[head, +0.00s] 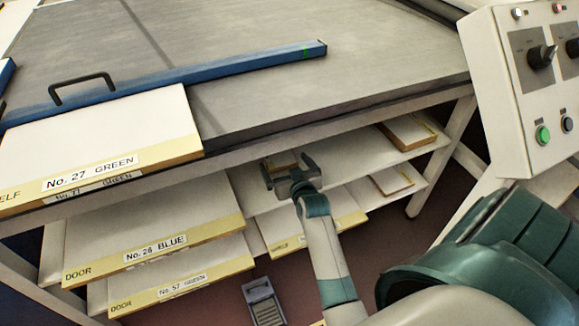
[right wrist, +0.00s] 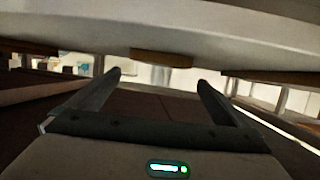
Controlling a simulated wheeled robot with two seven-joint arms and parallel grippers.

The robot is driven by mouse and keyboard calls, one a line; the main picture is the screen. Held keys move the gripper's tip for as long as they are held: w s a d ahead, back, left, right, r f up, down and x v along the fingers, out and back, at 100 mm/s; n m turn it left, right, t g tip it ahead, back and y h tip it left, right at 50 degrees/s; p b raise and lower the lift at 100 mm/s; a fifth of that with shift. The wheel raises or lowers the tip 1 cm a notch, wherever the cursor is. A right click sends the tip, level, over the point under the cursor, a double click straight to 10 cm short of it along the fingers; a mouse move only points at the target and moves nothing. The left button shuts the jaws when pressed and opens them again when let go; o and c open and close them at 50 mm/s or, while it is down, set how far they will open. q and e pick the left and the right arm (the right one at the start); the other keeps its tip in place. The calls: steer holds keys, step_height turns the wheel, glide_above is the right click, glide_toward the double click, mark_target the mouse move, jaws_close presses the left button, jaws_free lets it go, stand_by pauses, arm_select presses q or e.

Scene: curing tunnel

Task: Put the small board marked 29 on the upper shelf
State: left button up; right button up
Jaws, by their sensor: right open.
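My right gripper (head: 288,172) is open at the front of the upper shelf (head: 350,152) under the worktop. It also shows in the right wrist view (right wrist: 157,82), with nothing between its fingers. No number 29 can be read on any board. A small board (head: 408,131) lies at the right end of the upper shelf, and another small board (head: 391,180) lies lower down on the right; their marks are not legible. Part of a wood-edged piece shows behind the gripper, mostly hidden. My left gripper is out of view.
A blue bar with a handle (head: 200,75) crosses the worktop. A control box (head: 525,85) stands at right. A grey device (head: 264,303) is low down.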

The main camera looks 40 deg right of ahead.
steer(key=v, duration=0.4)
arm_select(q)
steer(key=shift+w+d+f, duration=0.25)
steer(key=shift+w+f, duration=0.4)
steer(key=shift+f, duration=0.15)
arm_select(e)
steer(key=shift+s+a+r, duration=0.1)
steer(key=shift+s+a, duration=0.1)
steer(key=shift+s, duration=0.2)
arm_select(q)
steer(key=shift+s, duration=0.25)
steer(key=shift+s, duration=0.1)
